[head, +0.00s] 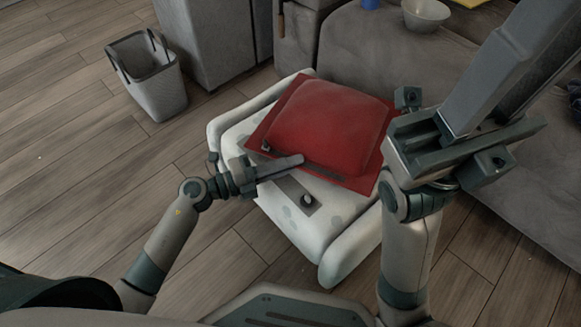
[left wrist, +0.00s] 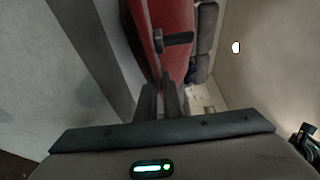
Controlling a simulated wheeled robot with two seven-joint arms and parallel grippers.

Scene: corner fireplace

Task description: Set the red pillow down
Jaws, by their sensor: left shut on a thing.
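The red pillow (head: 328,122) is a plump square with a flat border. It lies flat over a white padded seat (head: 345,250) with rounded sides; I cannot tell if it rests fully on it. My left gripper (head: 285,165) is shut on the pillow's near left edge. In the left wrist view the pillow (left wrist: 172,20) rises as a red strip between and beyond the left fingers (left wrist: 163,98). My right gripper (head: 510,70) points up and right, close to the head camera; its finger gap is unclear. It hides part of the pillow's right side.
A grey bin (head: 155,85) stands on the wood floor at the upper left, beside a grey block (head: 215,40). The floor at left is clear.

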